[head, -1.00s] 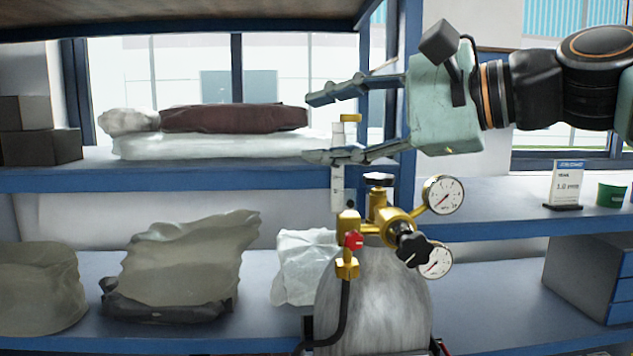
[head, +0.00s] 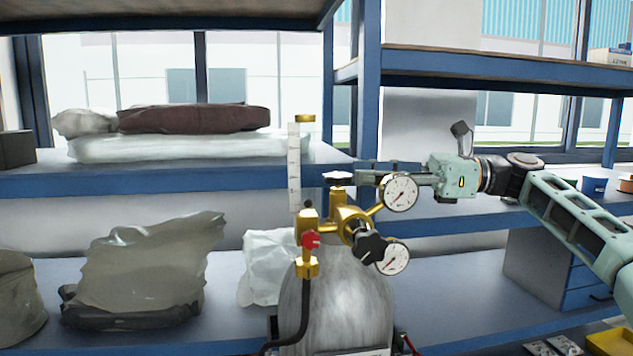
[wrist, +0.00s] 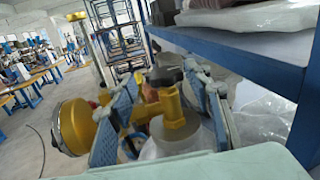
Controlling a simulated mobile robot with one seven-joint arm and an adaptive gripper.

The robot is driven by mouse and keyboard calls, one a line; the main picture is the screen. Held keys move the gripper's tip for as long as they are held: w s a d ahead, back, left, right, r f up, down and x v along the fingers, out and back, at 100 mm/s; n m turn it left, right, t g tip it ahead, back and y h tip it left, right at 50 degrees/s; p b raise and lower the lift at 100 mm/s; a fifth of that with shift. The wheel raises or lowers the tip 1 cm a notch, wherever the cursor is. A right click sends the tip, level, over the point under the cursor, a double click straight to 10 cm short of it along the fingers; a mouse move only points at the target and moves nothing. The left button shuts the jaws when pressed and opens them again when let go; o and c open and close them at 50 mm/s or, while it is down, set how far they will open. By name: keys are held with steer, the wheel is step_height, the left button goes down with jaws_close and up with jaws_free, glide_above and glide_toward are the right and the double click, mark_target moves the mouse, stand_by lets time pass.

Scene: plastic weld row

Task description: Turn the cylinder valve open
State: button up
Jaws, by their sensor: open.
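The grey gas cylinder (head: 335,305) stands upright in front of the shelf, with a brass valve and regulator (head: 345,222) on top. The valve's dark handwheel (head: 338,178) sits at the top of the brass stem; it also shows in the wrist view (wrist: 165,76). My gripper (head: 360,177) is level with the handwheel, reaching in from the right behind the upper gauge. In the wrist view my gripper (wrist: 160,80) is open, one finger on each side of the handwheel and brass stem. Whether a finger touches the handwheel I cannot tell. The gauge partly hides the fingers in the head view.
The upper gauge (head: 400,192), lower gauge (head: 393,259), black star knob (head: 370,247), red knob (head: 311,240) and clear flow tube (head: 294,165) crowd the valve. A blue shelf (head: 220,180) with bags lies behind. A blue upright (head: 369,90) stands close behind.

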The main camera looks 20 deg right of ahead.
steer(key=f+x, duration=0.2)
steer(key=x, duration=0.9)
steer(key=shift+g+p, duration=0.3)
steer(key=shift+p, duration=0.15)
steer(key=shift+w+d, duration=0.1)
steer(key=shift+c, duration=0.4)
steer(key=c, duration=1.1)
steer(key=shift+o, duration=0.2)
